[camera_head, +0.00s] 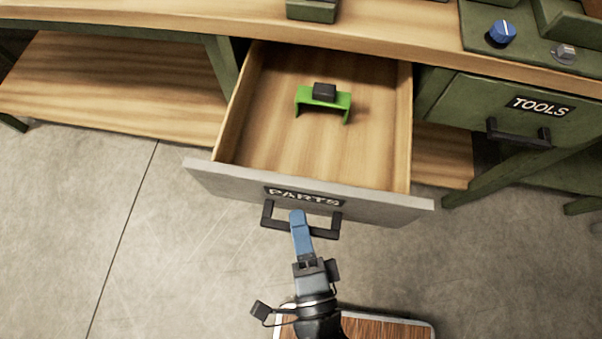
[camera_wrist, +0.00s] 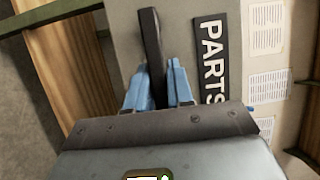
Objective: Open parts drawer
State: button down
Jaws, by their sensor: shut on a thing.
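The parts drawer (camera_head: 200,176) is pulled well out from under the workbench, its wooden inside open to view. Its grey front carries a PARTS label (camera_head: 304,196) and a black bar handle (camera_head: 334,226). My gripper (camera_head: 299,222) has blue fingers at the handle's middle. In the wrist view the two fingers (camera_wrist: 157,88) sit on either side of the black handle bar (camera_wrist: 151,45), shut on it. The PARTS label (camera_wrist: 212,60) shows just right of the fingers there. A green bracket-like part with a black block (camera_head: 324,96) lies inside the drawer, towards the back.
The wooden workbench top (camera_head: 390,45) runs across the back. A closed green TOOLS drawer (camera_head: 490,105) with a black handle is at the right. A blue knob (camera_head: 502,33) sits on a panel above it. Bare concrete floor (camera_head: 110,240) lies left of the open drawer.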

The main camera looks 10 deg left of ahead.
jog(key=c, duration=1.1)
grip_release()
jog(key=b+v, duration=0.1)
jog(key=v, duration=0.6)
jog(key=shift+s+d, duration=0.15)
jog(key=shift+s, duration=0.25)
